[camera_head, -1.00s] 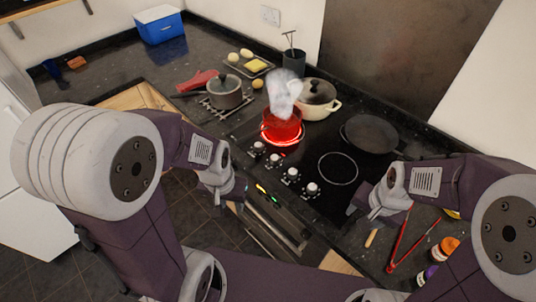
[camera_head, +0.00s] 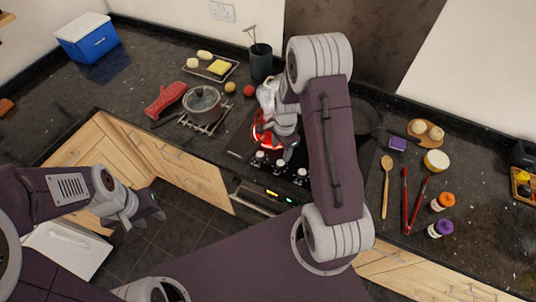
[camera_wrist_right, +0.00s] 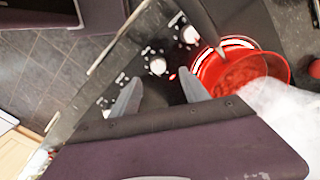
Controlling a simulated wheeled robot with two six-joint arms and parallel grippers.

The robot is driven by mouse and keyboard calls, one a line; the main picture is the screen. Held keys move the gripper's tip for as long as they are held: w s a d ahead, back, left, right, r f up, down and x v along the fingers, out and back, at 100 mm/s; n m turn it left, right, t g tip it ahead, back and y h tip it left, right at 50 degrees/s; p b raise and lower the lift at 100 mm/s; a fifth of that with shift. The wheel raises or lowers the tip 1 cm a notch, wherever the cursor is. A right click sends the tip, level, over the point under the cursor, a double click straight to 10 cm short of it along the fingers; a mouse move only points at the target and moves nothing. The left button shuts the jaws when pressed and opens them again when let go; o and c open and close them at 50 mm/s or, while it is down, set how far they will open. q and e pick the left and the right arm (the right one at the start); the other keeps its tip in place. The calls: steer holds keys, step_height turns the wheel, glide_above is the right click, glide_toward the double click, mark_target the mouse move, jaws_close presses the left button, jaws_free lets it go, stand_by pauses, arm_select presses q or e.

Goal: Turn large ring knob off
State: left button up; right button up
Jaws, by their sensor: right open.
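A red pot (camera_head: 262,133) stands on a glowing red ring of the hob, with white steam above it. In the right wrist view the red pot (camera_wrist_right: 240,68) and its lit ring are right of the fingers. White control knobs line the hob's front; one knob (camera_wrist_right: 157,66) appears between the open fingertips of my right gripper (camera_wrist_right: 160,78), apparently untouched. Another knob (camera_wrist_right: 188,34) is beyond it. I cannot tell which knob is the large ring's. In the head view my right gripper (camera_head: 284,150) is over the knob row, partly hiding it. My left gripper (camera_head: 145,212) hangs over the floor, away from the hob.
A lidded saucepan (camera_head: 203,103) stands left of the hob and a dark pan (camera_head: 368,118) is behind my right arm. A wooden spoon (camera_head: 386,185), red tongs (camera_head: 413,200) and bottles (camera_head: 441,229) lie or stand on the right counter. My right arm hides much of the hob.

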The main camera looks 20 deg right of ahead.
mark_target(281, 162)
step_height(281, 162, down, 5)
steer(key=shift+f+p, duration=0.1)
steer(key=shift+p, duration=0.6)
steer(key=f, duration=0.3)
steer(key=shift+d+f+p, duration=0.2)
steer(key=shift+d+p, duration=0.15)
steer(key=shift+s+d+f, duration=0.15)
steer(key=shift+a, duration=0.25)
steer(key=shift+c, duration=1.2)
steer(key=shift+w, duration=0.2)
steer(key=c, duration=0.5)
arm_select(q)
steer(key=shift+s+d+r, duration=0.15)
steer(key=shift+r, duration=0.45)
steer(key=shift+s+d+r, duration=0.1)
steer(key=shift+s+r, duration=0.05)
steer(key=shift+r, duration=0.4)
arm_select(e)
jaws_close()
